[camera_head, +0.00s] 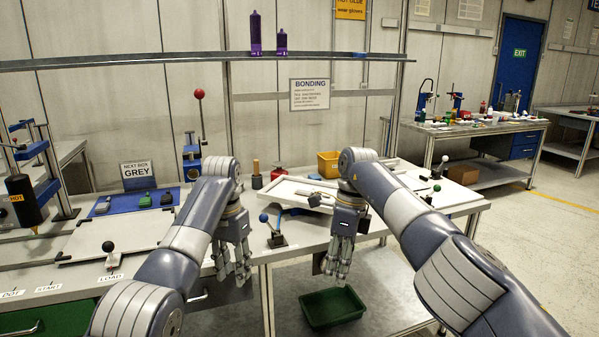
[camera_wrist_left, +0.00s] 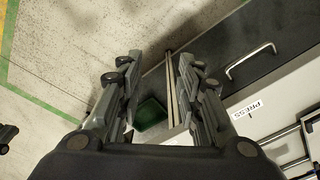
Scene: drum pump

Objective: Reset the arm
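A tall lever with a red ball (camera_head: 199,94) stands upright on a blue-based device (camera_head: 191,160) at the back of the bench, behind my left arm. My left gripper (camera_head: 232,264) hangs pointing down at the front edge of the bench, clear of the lever. In the left wrist view its two fingers (camera_wrist_left: 154,75) are apart with nothing between them. My right gripper (camera_head: 337,262) hangs pointing down in front of the bench, to the right of the left one. It touches nothing that I can see, and its finger gap is unclear.
A green bin (camera_head: 332,307) sits low, below my right gripper. A small blue-ball lever (camera_head: 274,231) stands on the bench between the grippers. A white frame (camera_head: 290,190), a yellow bin (camera_head: 328,164) and a blue tray (camera_head: 128,205) are further back. Open floor lies to the right.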

